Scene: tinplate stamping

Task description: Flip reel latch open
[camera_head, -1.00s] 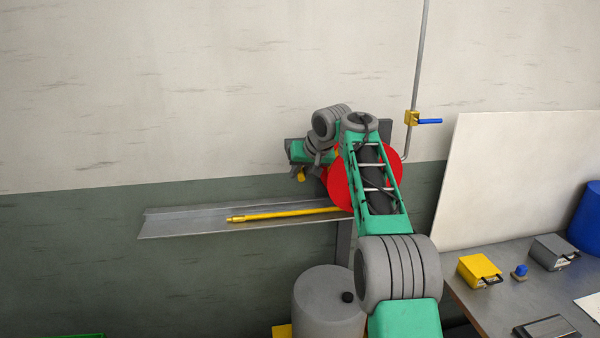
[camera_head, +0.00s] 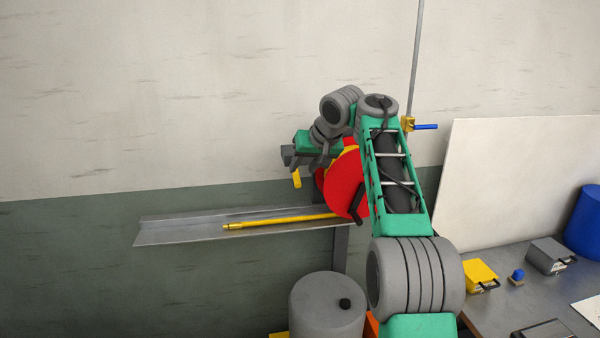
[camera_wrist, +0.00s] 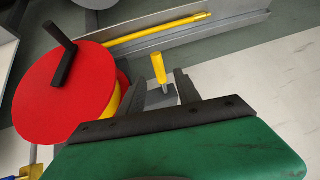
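The reel (camera_head: 346,184) is a red disc with a black crank and yellow hose, mounted by the wall. It also shows at the left of the wrist view (camera_wrist: 45,100). In the wrist view the handle (camera_wrist: 159,68) stands on a thin pin over a grey block. My gripper (camera_wrist: 159,82) is open, with one finger on each side of the handle and pin in that view. Gaps show on both sides. The depth between fingertips and handle is unclear.
A metal trough (camera_head: 180,228) with the yellow hose end (camera_head: 270,222) lies below the latch. A grey drum (camera_head: 325,308) stands on the floor. A blue-handled valve (camera_head: 408,124) is right of the reel. A bench (camera_head: 500,300) with small boxes is at right. The wall left is clear.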

